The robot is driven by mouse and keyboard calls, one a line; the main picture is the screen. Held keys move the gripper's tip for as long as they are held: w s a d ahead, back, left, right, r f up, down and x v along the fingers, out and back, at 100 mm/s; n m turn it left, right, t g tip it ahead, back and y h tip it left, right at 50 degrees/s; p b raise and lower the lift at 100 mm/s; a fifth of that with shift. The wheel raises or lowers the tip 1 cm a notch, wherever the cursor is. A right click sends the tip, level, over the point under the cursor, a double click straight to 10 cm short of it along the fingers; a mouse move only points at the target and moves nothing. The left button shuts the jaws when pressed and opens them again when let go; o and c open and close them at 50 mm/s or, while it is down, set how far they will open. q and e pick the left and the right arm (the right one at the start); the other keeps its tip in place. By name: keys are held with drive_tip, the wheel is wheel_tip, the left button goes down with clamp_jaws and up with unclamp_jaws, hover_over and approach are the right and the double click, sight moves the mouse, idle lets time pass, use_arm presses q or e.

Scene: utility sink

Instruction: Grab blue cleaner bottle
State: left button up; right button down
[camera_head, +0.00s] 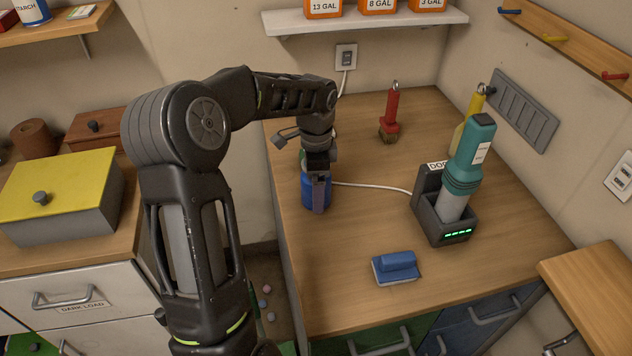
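The blue cleaner bottle (307,195) stands upright on the wooden counter near its left edge. Its upper part is mostly hidden by my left gripper (318,185), which comes down over it from above. One finger shows in front of the bottle's blue body. The other finger is hidden, so I cannot tell whether the gripper has closed on the bottle. A bit of green shows beside the gripper, near the bottle's top. My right gripper is not in view.
A teal device stands in a grey charging dock (440,217) to the right, with a white cable (375,187) running left. A blue brush (396,267) lies in front. A red-handled tool (392,112) stands at the back. The counter between bottle and dock is mostly clear.

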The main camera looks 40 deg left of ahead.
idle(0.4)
use_arm(q)
clamp_jaws()
idle(0.9)
